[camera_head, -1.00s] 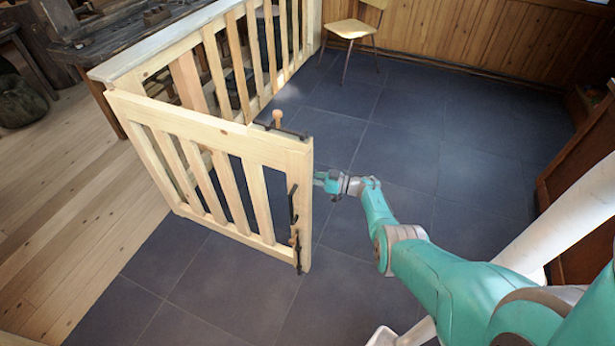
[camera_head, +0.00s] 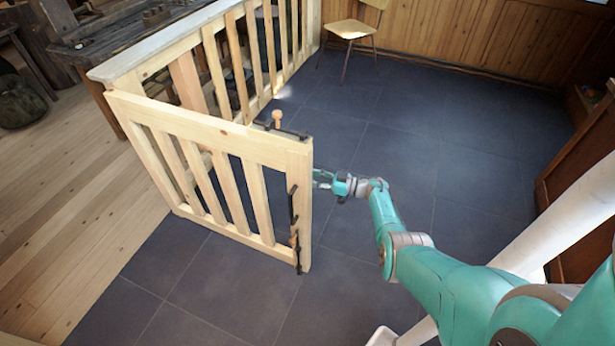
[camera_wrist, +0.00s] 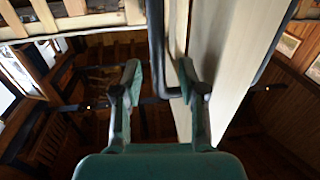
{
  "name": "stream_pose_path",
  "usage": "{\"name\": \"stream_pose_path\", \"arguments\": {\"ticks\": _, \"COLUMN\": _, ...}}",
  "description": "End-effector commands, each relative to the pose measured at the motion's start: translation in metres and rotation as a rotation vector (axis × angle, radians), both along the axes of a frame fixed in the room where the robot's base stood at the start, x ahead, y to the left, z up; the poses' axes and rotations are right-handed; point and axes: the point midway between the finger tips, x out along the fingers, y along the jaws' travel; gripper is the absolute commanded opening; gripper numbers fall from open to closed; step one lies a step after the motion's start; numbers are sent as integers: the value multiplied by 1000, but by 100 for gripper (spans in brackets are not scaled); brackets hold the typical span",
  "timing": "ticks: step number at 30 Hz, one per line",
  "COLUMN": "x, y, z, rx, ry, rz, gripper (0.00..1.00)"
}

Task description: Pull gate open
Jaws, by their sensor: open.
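The pale wooden slatted gate (camera_head: 225,135) stands at an angle to the fence in the head view. Black fittings run along its free edge, and a black latch bar with a wooden knob (camera_head: 277,118) sits on top. My gripper (camera_head: 318,180) is open just right of the gate's free edge, its tips close to the post. In the wrist view my gripper (camera_wrist: 160,78) has its fingers spread. A black bent handle (camera_wrist: 155,45) shows between them, joined to the gate's pale board (camera_wrist: 220,60). I cannot tell whether a finger touches it.
A slatted fence (camera_head: 235,60) with a pale top rail runs behind the gate. A chair (camera_head: 350,28) stands against the back wall, and a workbench (camera_head: 115,40) is at the upper left. Dark tiled floor (camera_head: 420,140) is clear around the gate.

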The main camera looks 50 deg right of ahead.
Motion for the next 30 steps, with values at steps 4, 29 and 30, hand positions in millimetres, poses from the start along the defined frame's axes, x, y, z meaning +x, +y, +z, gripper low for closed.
{"name": "stream_pose_path", "arguments": {"ticks": 4, "x": -29, "y": -15, "z": -1, "rx": 0, "ry": 1, "rz": -4, "gripper": 41}}
{"name": "stream_pose_path", "arguments": {"ticks": 29, "x": -80, "y": -40, "z": 0, "rx": 0, "ry": -1, "rz": 0, "gripper": 41}}
{"name": "stream_pose_path", "arguments": {"ticks": 30, "x": -80, "y": -40, "z": 0, "rx": 0, "ry": -1, "rz": 0, "gripper": 41}}
